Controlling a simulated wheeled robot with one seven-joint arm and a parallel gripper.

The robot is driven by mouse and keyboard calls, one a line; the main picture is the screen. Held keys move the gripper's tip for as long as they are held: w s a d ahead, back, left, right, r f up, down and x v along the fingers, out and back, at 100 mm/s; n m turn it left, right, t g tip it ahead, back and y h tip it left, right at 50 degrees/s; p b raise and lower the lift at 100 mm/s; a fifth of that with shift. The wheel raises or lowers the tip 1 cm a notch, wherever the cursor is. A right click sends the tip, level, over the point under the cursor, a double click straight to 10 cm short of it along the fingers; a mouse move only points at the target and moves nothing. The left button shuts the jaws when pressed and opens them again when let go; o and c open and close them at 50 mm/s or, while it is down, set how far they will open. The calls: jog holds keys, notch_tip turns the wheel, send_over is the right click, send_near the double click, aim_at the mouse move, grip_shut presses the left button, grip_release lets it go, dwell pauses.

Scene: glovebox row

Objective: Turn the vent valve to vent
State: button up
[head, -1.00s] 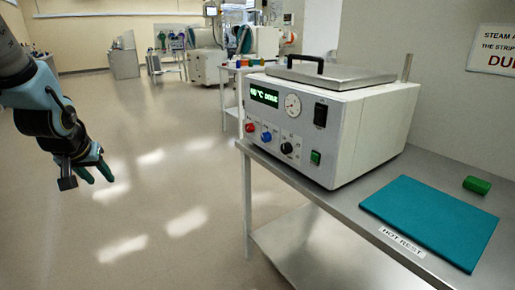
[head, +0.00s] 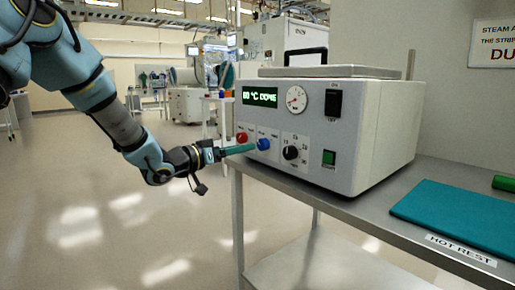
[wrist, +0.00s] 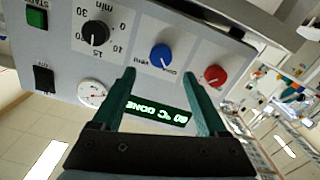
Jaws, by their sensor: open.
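The white steriliser-like machine (head: 335,130) stands on a metal bench, its front panel carrying the knobs. A red knob (head: 242,138) and a blue knob (head: 263,144) sit side by side at the panel's lower left. In the wrist view, upside down, the blue knob (wrist: 162,57) lies between and just beyond my fingertips, and the red knob (wrist: 214,75) is outside the right-hand finger. The wrist view shows both fingers (wrist: 158,74) apart; contact is unclear.
A black timer knob (head: 290,152), a green start button (head: 329,158), a gauge (head: 296,98) and a lit display (head: 260,96) share the panel. A teal mat (head: 460,215) lies on the bench at the right. The floor at left is clear.

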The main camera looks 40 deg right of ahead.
aim_at(260, 144)
jog(key=d, duration=0.7)
jog(key=shift+s+d, duration=0.15)
jog(key=shift+c, duration=0.2)
grip_shut()
